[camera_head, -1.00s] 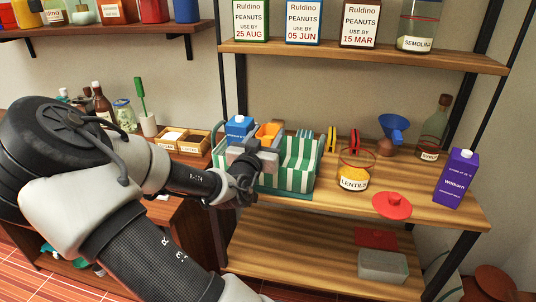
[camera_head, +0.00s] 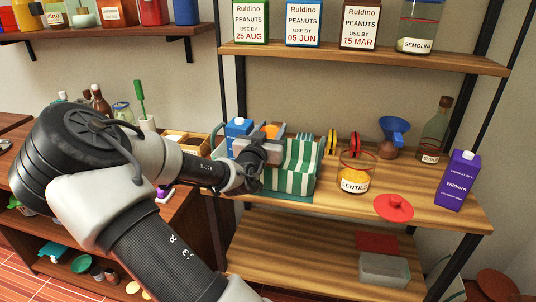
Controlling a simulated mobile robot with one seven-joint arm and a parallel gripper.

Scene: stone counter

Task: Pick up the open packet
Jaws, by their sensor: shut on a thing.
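My gripper (camera_head: 257,146) is at the left part of a green-and-white striped basket (camera_head: 296,182) on the middle wooden shelf. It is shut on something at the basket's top. An orange item (camera_head: 270,131), probably the open packet, shows just behind the fingers. The fingers and wrist hide most of it, so its open end and the exact grip cannot be made out. A blue carton (camera_head: 238,128) stands just left of the gripper.
Right of the basket stand a lentil jar (camera_head: 355,172), a blue funnel (camera_head: 394,128), a bottle (camera_head: 436,132) and a purple carton (camera_head: 457,180). A red lid (camera_head: 393,207) lies in front. The upper shelf (camera_head: 350,57) with peanut boxes overhangs the back.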

